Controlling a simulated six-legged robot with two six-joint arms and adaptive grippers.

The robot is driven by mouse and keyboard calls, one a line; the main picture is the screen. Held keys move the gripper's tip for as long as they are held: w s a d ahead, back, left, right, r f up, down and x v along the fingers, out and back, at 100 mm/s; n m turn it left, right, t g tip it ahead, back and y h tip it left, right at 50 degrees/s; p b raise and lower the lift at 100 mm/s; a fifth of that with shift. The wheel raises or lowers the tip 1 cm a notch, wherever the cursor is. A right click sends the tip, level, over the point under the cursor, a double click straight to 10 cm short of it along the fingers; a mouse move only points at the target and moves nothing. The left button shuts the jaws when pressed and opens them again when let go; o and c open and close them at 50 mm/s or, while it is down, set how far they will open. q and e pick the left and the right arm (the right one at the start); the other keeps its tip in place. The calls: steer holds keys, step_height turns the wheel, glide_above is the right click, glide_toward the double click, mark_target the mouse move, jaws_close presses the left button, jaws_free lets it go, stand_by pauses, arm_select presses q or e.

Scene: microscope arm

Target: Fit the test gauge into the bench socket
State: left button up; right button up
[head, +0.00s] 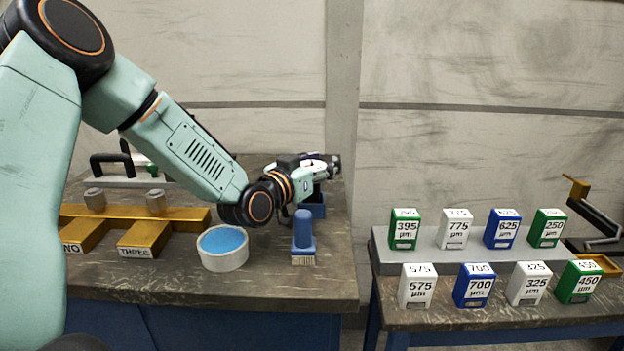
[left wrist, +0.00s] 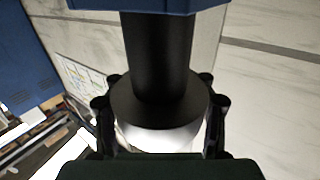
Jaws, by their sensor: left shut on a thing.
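My left gripper (head: 322,167) reaches over the back right of the left bench. In the left wrist view its fingers (left wrist: 160,118) are shut on a round piece with a pale body and a black stem, which I take to be the test gauge (left wrist: 160,75). The stem points toward a blue block (left wrist: 130,8) at the top of that view. A blue block, possibly the bench socket (head: 316,210), stands under the gripper in the head view, partly hidden. Whether the stem touches or enters it I cannot tell. My right gripper is not in view.
A yellow rack (head: 145,238) is at left. The right bench (head: 480,317) holds several green, white and blue labelled blocks.

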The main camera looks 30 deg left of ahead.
arm_select(q)
steer(key=shift+c, duration=0.6)
steer(key=shift+r, duration=0.1)
